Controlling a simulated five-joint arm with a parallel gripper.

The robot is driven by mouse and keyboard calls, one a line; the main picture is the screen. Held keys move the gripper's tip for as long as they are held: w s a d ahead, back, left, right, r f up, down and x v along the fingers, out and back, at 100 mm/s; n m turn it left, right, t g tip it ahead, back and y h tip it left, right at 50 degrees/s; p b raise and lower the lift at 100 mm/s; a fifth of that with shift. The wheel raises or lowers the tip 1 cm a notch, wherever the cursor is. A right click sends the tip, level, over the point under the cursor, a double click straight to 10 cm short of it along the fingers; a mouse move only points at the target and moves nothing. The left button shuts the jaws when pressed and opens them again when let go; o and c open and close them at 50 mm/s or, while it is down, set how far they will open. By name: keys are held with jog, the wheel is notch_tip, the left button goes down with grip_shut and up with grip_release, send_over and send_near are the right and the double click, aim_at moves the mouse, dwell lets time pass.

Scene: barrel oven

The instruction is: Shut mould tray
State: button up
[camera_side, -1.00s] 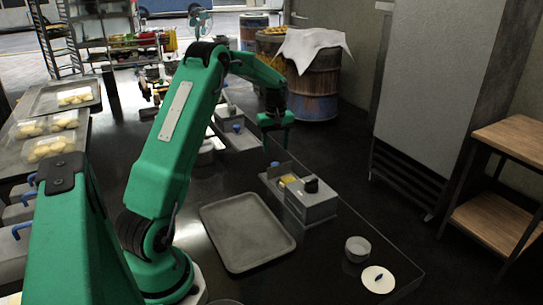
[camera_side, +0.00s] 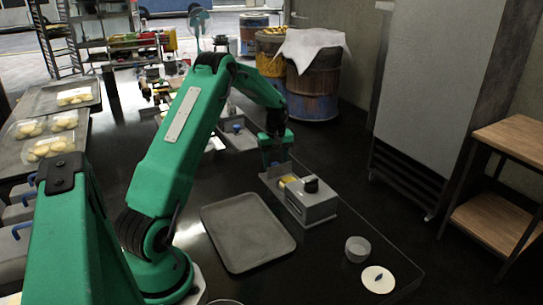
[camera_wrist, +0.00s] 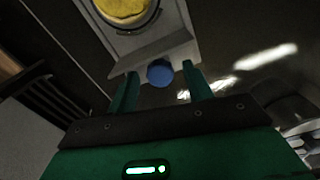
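The grey mould tray (camera_side: 268,178) sticks out of the far-left end of a grey box-shaped unit (camera_side: 311,206) with a dark knob on top. A yellow round piece (camera_wrist: 124,8) lies in the tray in the wrist view. A blue knob (camera_wrist: 160,73) is on the tray's front plate (camera_wrist: 150,55). My gripper (camera_side: 275,156) is low at the tray's outer end. In the wrist view my gripper (camera_wrist: 160,80) is open, one finger on each side of the knob with gaps. Contact with the front plate cannot be told.
An empty grey tray (camera_side: 248,232) lies on the dark counter left of the unit. A small bowl (camera_side: 357,249) and a white lid (camera_side: 378,279) with a blue handle are near the front right. Another grey unit with a blue knob (camera_side: 237,129) stands behind my gripper.

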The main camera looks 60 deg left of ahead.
aim_at(294, 178)
grip_shut()
jog(key=d, duration=1.2)
jog(key=shift+d, duration=0.2)
jog(key=shift+o, duration=0.6)
grip_release()
jog(key=shift+a, duration=0.1)
jog(key=shift+r, duration=0.15)
notch_tip(294, 178, up, 8)
jog(key=shift+f, duration=0.2)
